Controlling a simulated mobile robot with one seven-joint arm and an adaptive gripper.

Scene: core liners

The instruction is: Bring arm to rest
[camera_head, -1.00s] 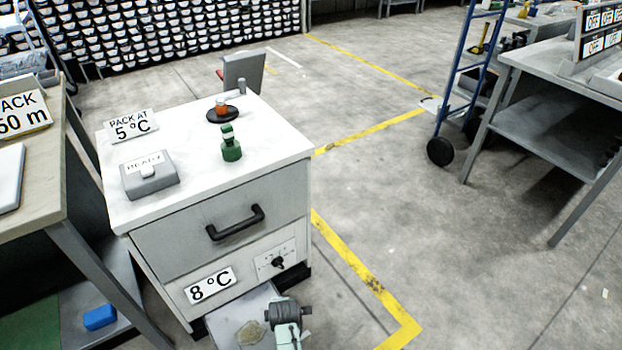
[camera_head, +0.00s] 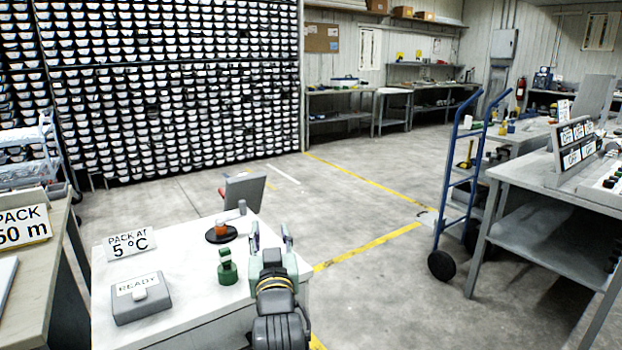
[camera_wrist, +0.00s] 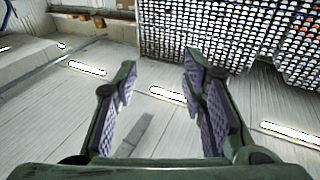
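My gripper (camera_head: 271,240) is raised at the right edge of the white cabinet (camera_head: 185,318), in front of the head camera, with its fingers pointing up and away. In the wrist view my gripper (camera_wrist: 160,98) has its two padded fingers well apart. Nothing is between them. Beyond them the wrist view shows ceiling lights and the wall of bins (camera_wrist: 230,35), tilted. My forearm hides part of the cabinet top's right side.
A blue hand truck (camera_head: 461,185) and a bench (camera_head: 560,186) stand right. The middle floor is clear.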

